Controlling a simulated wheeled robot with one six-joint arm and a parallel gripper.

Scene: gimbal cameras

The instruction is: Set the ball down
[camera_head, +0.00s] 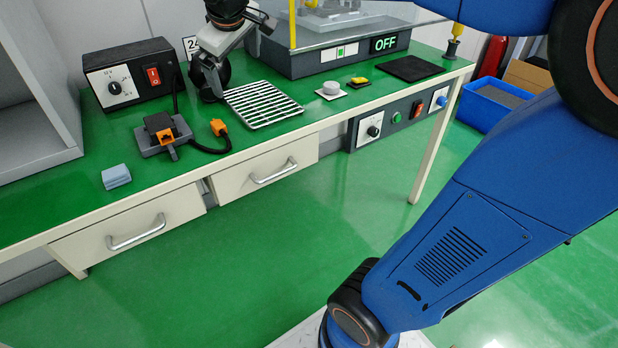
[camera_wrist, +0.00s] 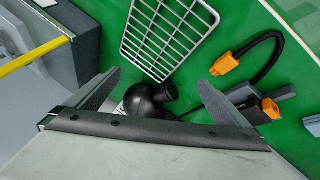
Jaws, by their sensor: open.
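A black round ball with a short neck-like knob (camera_wrist: 139,101) shows between my gripper's fingers in the wrist view. In the head view the black ball (camera_head: 223,73) is partly hidden behind my gripper (camera_head: 213,84) and appears to rest on the green bench top, left of the wire rack. My gripper also shows in the wrist view (camera_wrist: 158,92), its two grey fingers spread wide, with gaps between them and the ball. The lower part of the ball is hidden by the gripper body.
The wire rack (camera_head: 262,104) lies close beside the ball. A glass-topped unit marked OFF (camera_head: 340,55) stands behind.

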